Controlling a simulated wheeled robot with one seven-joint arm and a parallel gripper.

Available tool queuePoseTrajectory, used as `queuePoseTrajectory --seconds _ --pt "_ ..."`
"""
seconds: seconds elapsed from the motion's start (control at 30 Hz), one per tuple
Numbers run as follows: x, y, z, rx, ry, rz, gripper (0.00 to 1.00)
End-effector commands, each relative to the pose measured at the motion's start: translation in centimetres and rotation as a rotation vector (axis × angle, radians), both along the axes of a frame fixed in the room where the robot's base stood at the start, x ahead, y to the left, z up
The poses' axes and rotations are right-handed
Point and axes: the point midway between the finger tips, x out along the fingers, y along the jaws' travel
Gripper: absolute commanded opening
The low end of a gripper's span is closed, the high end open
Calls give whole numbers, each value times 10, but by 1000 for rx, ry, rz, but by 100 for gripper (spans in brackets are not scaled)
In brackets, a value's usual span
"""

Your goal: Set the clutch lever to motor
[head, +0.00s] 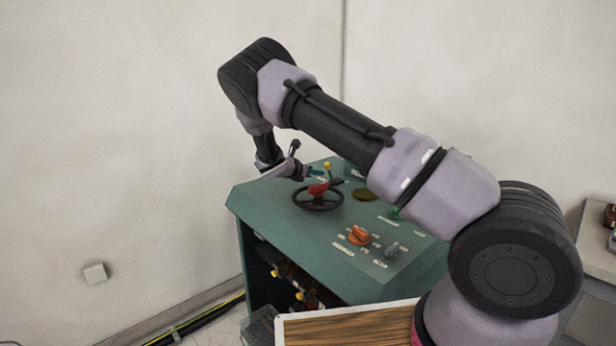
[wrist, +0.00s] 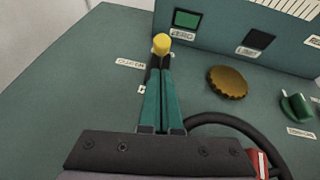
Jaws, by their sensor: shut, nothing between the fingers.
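The clutch lever shows its yellow knob (wrist: 161,44) on a dark stem, in the upper middle of the wrist view. The knob also shows in the head view (head: 327,166), near the far side of the green console. My gripper (wrist: 160,74) is shut with nothing held, its two teal fingers side by side. The fingertips lie at the lever's dark stem, just below the knob in the picture; whether they touch it I cannot tell. The small labels beside the lever are partly covered and hard to read.
A black handwheel (head: 318,204) with a red part is close to my gripper. A brown round cap (wrist: 227,82) and a green knob (wrist: 297,106) are to the right. An orange knob (head: 358,236) and a grey knob (head: 392,250) stand nearer on the console. A raised panel stands behind the lever.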

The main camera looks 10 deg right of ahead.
Motion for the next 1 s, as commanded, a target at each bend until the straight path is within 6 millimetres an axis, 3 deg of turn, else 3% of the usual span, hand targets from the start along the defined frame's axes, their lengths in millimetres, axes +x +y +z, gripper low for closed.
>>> queuePoseTrajectory --seconds 0.2,1.0 --pt "11 -12 6 -1 1 0 0" --pt "15 -18 13 57 38 -1 0"
